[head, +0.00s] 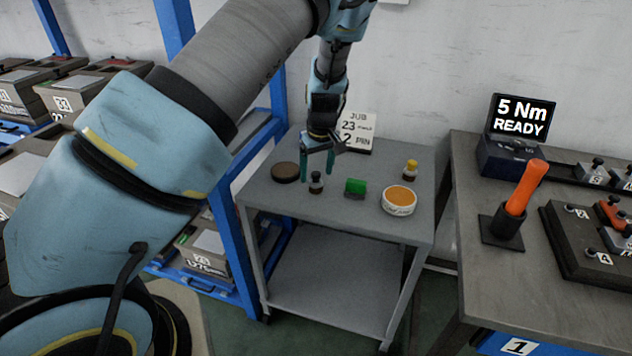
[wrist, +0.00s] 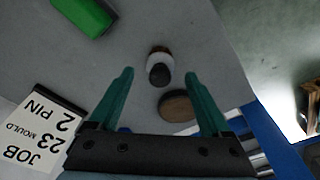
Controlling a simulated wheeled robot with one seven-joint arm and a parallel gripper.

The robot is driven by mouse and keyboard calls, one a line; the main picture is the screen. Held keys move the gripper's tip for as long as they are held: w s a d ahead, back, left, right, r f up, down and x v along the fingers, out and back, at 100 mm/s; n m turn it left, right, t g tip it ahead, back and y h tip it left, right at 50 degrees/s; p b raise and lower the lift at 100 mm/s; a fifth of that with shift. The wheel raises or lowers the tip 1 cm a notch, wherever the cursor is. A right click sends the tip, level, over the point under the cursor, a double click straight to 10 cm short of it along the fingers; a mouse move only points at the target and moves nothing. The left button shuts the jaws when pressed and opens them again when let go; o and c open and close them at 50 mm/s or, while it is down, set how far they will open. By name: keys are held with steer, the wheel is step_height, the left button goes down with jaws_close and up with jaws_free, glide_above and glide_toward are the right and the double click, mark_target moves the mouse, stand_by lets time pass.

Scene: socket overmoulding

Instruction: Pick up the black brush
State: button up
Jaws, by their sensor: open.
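The black brush (head: 316,184) appears to be the small upright piece with a dark knob and a pale band, standing on the grey cart top (head: 260,192). In the wrist view the brush (wrist: 160,74) shows its dark rounded knob, white band and a brownish edge, between and just beyond my fingertips. My gripper (head: 317,164) points down above the cart, its teal fingers spread either side of the brush's line. In the wrist view the gripper (wrist: 158,88) is open, with nothing between its fingers. How far the tips are above the brush is hard to tell.
A dark brown disc (head: 285,172) lies left of the brush; a green block (head: 355,187) is to its right. An orange-filled round tin (head: 399,204) and a yellow-topped bottle (head: 410,170) stand farther right. A job sign (head: 358,131) stands at the back.

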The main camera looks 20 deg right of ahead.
mark_target(316, 174)
steer(key=shift+w+f+p, duration=0.15)
steer(key=shift+f+p, duration=0.15)
steer(key=shift+f, duration=0.75)
steer(key=shift+w+f+p, duration=0.1)
steer(key=shift+f+p, duration=0.2)
steer(key=shift+f, duration=0.7)
jaws_close()
